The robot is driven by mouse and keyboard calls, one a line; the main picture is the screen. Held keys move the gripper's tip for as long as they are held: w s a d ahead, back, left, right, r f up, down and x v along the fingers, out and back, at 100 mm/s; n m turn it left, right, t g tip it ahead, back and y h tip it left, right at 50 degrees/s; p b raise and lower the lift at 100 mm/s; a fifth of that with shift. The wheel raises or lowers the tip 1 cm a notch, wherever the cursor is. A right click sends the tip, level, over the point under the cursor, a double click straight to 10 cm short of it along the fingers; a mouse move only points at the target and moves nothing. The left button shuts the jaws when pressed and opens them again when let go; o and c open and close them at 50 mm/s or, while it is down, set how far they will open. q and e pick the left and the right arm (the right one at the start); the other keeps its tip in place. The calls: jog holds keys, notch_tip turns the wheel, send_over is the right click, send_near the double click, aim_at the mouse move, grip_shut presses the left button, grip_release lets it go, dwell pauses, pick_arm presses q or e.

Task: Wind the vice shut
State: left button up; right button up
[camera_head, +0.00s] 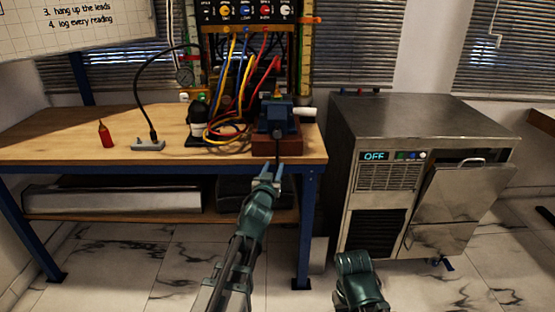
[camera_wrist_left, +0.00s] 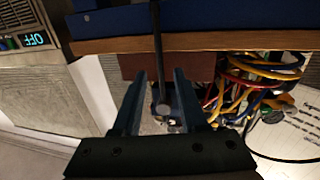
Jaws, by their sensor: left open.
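The blue vice (camera_head: 278,118) stands on a red-brown block (camera_head: 276,146) at the bench's front right edge. Its thin dark handle bar (camera_head: 277,153) hangs down in front of the block. In the left wrist view the dark bar (camera_wrist_left: 157,45) runs to a round end (camera_wrist_left: 163,108) that shows between the fingers. My left gripper (camera_head: 270,173) is open, just in front of and below the vice; its fingers (camera_wrist_left: 160,95) lie on either side of the bar's line. I cannot tell whether they touch it. The vice jaws' gap is not clear. Part of my right arm shows low, its fingers out of sight.
Coloured cables (camera_head: 235,118) lie left of the vice. A steel cabinet (camera_head: 430,120) with an open door stands to the right. The bench's left front is clear.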

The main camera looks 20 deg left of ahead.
aim_at(277, 158)
pick_arm(q)
jog(key=shift+w+a, duration=0.15)
jog(key=shift+w, duration=1.2)
jog(key=shift+w+a, duration=0.1)
jog(key=shift+w, duration=1.25)
grip_shut()
